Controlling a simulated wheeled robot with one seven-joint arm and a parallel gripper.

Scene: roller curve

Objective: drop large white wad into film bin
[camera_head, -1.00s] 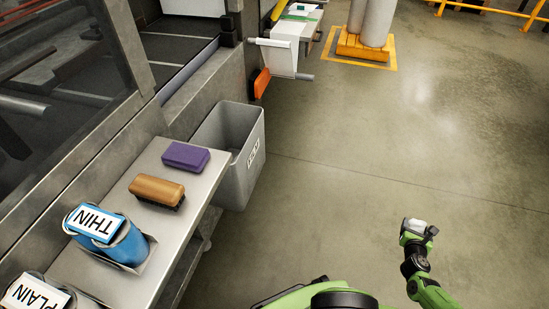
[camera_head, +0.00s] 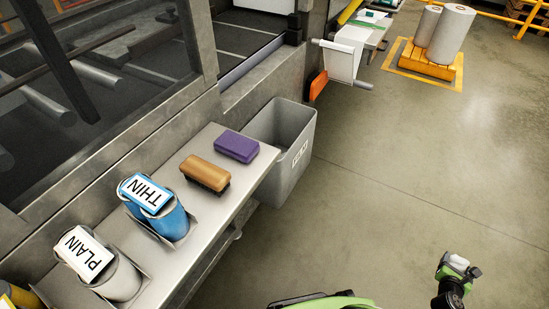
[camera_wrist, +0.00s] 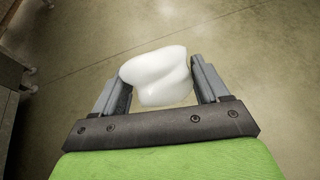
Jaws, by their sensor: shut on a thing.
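The large white wad (camera_wrist: 158,75) is held between the two fingers of my gripper (camera_wrist: 160,88) in the wrist view. In the head view the wad (camera_head: 458,261) is a small white patch at my gripper (camera_head: 455,266), low on the right over open floor. The film bin, a grey open-topped bin (camera_head: 292,168) with a white label on its side, stands on the floor at the end of the metal shelf. My gripper is well to the right of the bin, apart from it. The label's text is too small to read surely, and the bin's bottom is hidden.
A metal shelf (camera_head: 213,225) holds a purple block (camera_head: 236,146), a brown brush (camera_head: 205,172), and canisters labelled THIN (camera_head: 157,205) and PLAIN (camera_head: 100,265). An orange part (camera_head: 317,86) sticks out behind the bin. Rolls (camera_head: 450,35) stand on a pallet farther back. The floor on the right is clear.

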